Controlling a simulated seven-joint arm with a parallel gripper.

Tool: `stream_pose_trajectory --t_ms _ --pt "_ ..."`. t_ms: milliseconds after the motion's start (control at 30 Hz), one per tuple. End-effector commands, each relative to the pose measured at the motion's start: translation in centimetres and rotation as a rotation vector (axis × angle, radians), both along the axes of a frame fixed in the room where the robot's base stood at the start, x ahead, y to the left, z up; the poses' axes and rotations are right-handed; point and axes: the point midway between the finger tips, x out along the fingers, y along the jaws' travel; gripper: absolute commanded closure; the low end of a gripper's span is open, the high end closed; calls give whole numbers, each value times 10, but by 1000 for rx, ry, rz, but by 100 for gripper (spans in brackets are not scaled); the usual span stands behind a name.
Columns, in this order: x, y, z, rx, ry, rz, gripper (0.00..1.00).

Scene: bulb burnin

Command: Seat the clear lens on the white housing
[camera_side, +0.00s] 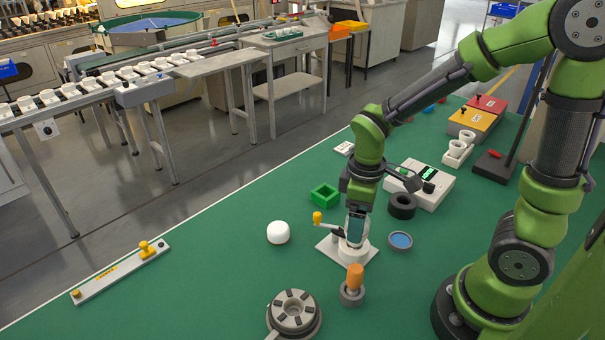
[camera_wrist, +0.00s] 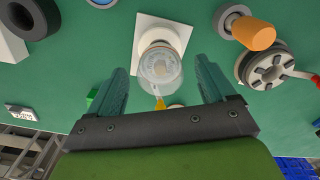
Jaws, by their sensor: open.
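The white housing (camera_side: 350,254) stands on a white square plate (camera_side: 329,246); the plate also shows in the wrist view (camera_wrist: 146,28). A clear, rounded piece that looks like the lens (camera_wrist: 160,72) appears over the housing's round top in the wrist view. I cannot tell whether it is fully seated. My gripper (camera_side: 355,232) points down at the housing. In the wrist view its two teal fingers (camera_wrist: 160,66) are apart, one on each side of the clear piece, with visible gaps. In the side view the fingers hide most of the lens.
A yellow-tipped lever (camera_side: 317,218) stands beside the housing. An orange-handled tool (camera_side: 355,278) and a grey round fixture (camera_side: 294,312) are in front. A white dome (camera_side: 278,232), green square frame (camera_side: 325,194), black ring (camera_side: 402,206) and blue dish (camera_side: 400,240) lie around it.

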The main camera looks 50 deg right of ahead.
Motion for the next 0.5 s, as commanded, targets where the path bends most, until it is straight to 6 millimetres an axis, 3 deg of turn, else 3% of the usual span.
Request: stream_pose_trajectory --t_ms 267,500 --pt "1 0 13 0 -4 1 17" --pt "1 0 65 1 -9 0 17"
